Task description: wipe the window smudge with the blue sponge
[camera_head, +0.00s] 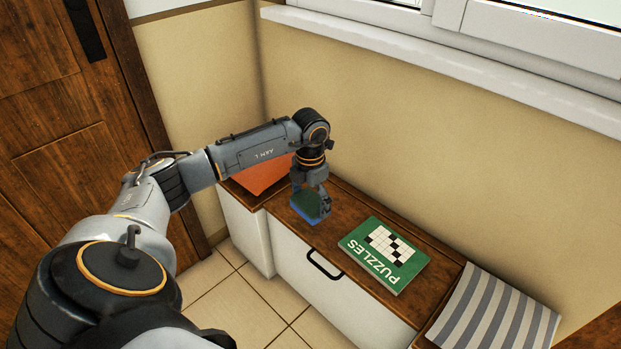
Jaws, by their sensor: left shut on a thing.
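The blue sponge (311,218) shows at the tips of my left gripper (311,207), with a dark green layer above its blue layer. My left gripper points down over the wooden bench top and is shut on the sponge. I cannot tell whether the sponge touches the bench top or hangs just above it. Only the lower white frame of the window (540,38) and slivers of its glass show at the top right. No smudge shows in this view. My right gripper is not in view.
A green puzzle book (385,256) lies on the bench (345,215), right of my gripper. An orange cushion (262,177) is at left, a grey-striped cushion (497,315) at right. A white window sill (420,62) juts out above. A wooden door (60,130) stands at left.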

